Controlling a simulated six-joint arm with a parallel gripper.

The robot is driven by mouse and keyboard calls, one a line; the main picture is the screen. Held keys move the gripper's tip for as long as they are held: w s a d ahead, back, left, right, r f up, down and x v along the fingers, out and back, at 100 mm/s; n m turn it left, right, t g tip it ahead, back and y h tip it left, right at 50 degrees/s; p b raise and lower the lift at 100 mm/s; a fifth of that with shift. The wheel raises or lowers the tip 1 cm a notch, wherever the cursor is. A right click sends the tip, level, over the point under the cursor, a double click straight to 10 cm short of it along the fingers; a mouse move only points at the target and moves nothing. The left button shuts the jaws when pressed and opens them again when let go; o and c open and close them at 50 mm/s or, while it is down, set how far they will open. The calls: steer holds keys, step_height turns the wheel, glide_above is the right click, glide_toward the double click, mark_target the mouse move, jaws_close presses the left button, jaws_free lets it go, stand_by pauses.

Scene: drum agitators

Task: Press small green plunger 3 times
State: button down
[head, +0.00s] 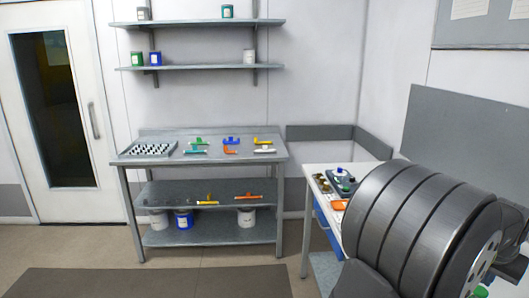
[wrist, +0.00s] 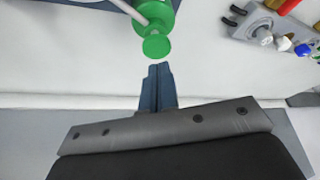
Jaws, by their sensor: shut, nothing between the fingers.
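In the wrist view a small round green cap (wrist: 156,46) stands out from a larger green body (wrist: 160,14), with a whitish rod beside it; the cap looks like the small green plunger. The body is cut off by the top edge. My gripper (wrist: 158,68) is shut and empty, its dark blue-grey fingertips just below the cap in the picture. A thin gap shows between them, but I cannot tell the distance in depth. In the head view my large grey arm hides my gripper and much of the white side table (head: 316,178).
A grey fixture (wrist: 262,24) with red, yellow, white and blue knobs is at the wrist view's upper right. In the head view, a grey workbench (head: 140,160) holds a rack and several coloured parts. Wall shelves (head: 200,67) hold cans.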

steer(key=shift+r, duration=2.35)
steer(key=shift+f, duration=3.15)
